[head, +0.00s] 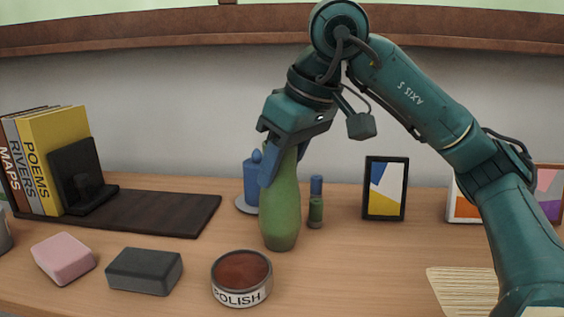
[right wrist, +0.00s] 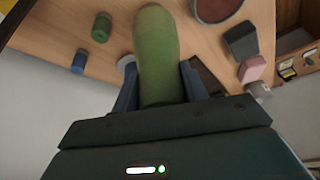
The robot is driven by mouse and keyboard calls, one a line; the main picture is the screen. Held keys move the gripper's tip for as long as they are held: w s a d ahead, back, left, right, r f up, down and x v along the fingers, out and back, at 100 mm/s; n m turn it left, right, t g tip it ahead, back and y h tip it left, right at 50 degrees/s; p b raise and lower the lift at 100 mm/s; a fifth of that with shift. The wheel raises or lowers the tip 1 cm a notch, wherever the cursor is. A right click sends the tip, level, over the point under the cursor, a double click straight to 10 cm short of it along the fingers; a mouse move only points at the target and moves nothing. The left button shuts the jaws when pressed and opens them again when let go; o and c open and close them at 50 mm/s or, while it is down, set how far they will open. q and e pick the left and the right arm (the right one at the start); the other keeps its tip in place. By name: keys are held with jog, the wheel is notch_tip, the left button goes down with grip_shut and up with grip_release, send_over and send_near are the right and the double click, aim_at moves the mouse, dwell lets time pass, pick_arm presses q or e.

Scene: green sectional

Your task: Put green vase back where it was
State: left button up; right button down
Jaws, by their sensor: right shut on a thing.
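The green vase (head: 281,215) is upright in the middle of the head view, behind the polish tin. My right gripper (head: 280,165) comes down from above and is shut on the vase's upper part. In the right wrist view the vase (right wrist: 158,50) runs out from between the two blue fingers of the gripper (right wrist: 160,90). I cannot tell whether the vase's base touches the tabletop (head: 350,260) or is slightly above it. My left gripper is not in view.
A blue candle (head: 251,180) on a saucer stands just behind-left of the vase, and a small blue-green bottle (head: 316,205) close to its right. The polish tin (head: 242,280) is in front. A picture frame (head: 385,188) stands further right. Bare table lies between frame and tin.

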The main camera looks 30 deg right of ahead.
jog(key=c, duration=0.7)
grip_release()
jog(key=shift+f, duration=0.1)
jog(key=shift+c, duration=0.2)
jog(key=shift+o, duration=0.2)
jog(key=p+v, duration=0.3)
jog(key=v, duration=0.9)
